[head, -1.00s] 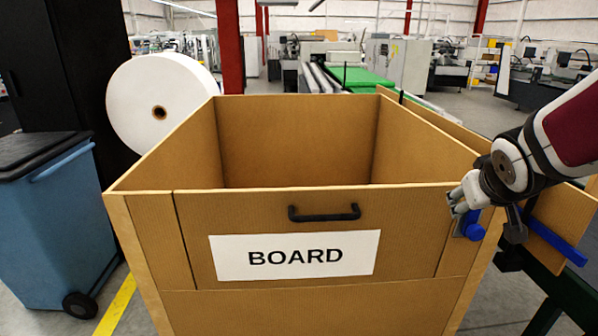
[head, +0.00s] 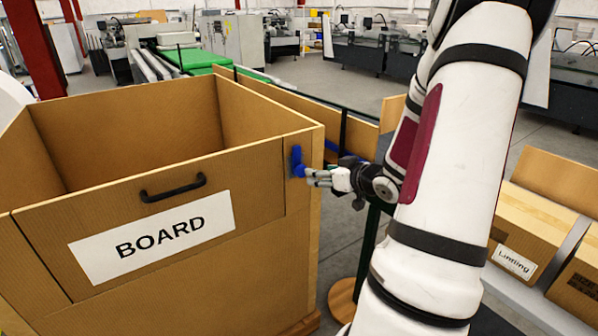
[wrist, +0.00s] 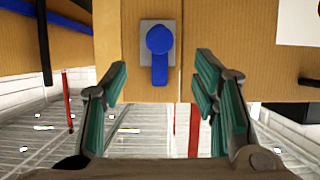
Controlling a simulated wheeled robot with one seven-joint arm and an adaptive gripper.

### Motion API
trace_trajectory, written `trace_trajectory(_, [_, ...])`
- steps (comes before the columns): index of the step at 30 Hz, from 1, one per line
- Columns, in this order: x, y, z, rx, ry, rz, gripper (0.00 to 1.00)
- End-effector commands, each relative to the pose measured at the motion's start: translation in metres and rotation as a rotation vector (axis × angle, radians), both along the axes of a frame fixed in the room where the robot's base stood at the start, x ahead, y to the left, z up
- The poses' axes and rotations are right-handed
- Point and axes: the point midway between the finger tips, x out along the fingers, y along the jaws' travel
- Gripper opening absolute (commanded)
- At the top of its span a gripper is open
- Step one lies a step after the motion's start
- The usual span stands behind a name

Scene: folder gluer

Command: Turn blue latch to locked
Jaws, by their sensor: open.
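The blue latch (head: 297,162) is on the front right corner of the large cardboard-brown box (head: 190,98) marked BOARD. In the head view its lever points up from the round hub. In the wrist view, which looks upside down, the latch (wrist: 159,42) sits on a grey plate with its lever pointing down the picture. My gripper (head: 312,177) is just right of the latch in the head view. In the wrist view my gripper (wrist: 162,62) is open and empty, with a finger either side of the lever. Whether it touches the latch I cannot tell.
A black handle (head: 173,188) and the BOARD label (head: 152,230) are on the box front. A brown panel with a blue bar stands behind my gripper. Cartons (head: 527,235) lie on a rack at the right. Grey floor shows between the box and the rack.

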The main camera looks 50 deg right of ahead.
Motion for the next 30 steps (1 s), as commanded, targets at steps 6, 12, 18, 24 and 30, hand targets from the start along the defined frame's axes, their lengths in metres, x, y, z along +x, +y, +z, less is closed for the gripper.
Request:
trace_trajectory(6, [0.041, -0.009, -0.019, 0.001, 0.001, 0.003, 0.54])
trace_trajectory(12, [0.074, -0.017, -0.032, 0.001, 0.001, 0.001, 0.54])
trace_trajectory(18, [0.096, -0.022, -0.041, 0.0, 0.001, 0.0, 0.54])
trace_trajectory(24, [0.104, -0.025, -0.045, 0.0, 0.003, -0.001, 0.54])
trace_trajectory(30, [0.104, -0.025, -0.044, 0.0, 0.002, -0.001, 0.54])
